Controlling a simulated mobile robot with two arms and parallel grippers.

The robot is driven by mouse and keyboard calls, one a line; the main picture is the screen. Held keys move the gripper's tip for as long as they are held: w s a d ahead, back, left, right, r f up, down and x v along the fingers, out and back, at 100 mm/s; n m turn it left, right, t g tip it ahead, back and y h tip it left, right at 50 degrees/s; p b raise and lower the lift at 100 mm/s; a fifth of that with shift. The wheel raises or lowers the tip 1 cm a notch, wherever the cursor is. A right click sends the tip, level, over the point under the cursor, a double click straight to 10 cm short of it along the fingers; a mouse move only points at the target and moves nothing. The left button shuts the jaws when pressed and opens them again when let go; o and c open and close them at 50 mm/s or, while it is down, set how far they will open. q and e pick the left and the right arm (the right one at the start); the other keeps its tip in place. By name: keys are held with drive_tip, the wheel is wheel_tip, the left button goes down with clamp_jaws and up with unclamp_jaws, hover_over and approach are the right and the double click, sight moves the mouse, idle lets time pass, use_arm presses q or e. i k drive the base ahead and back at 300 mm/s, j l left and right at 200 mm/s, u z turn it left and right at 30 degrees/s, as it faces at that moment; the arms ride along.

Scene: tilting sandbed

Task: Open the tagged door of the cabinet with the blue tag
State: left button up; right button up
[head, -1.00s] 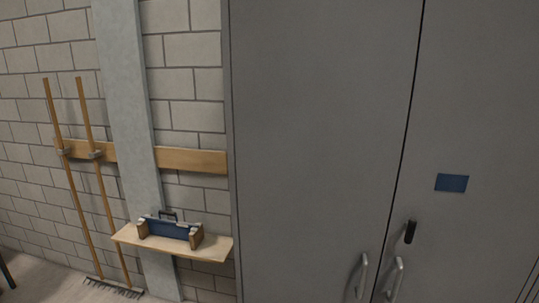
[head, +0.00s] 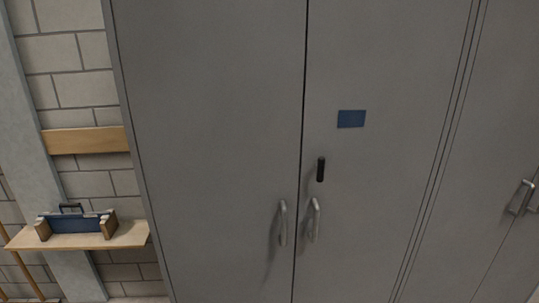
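A grey two-door cabinet (head: 215,150) stands ahead. Its right door (head: 375,200) bears a blue tag (head: 351,119). Below the tag is a small black upright handle or latch (head: 321,169). A silver bar handle (head: 315,220) sits lower on the tagged door, close to the centre seam. The left door has a matching silver handle (head: 283,223). Both doors appear shut. Neither of my grippers is in view.
Another grey cabinet with silver handles (head: 520,197) adjoins on the right. At left, a wooden shelf (head: 75,241) holds a blue and wooden box-like item (head: 75,223) against a block wall (head: 80,90). The floor barely shows.

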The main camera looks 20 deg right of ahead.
sight(380, 77)
drive_tip(key=z, duration=1.2)
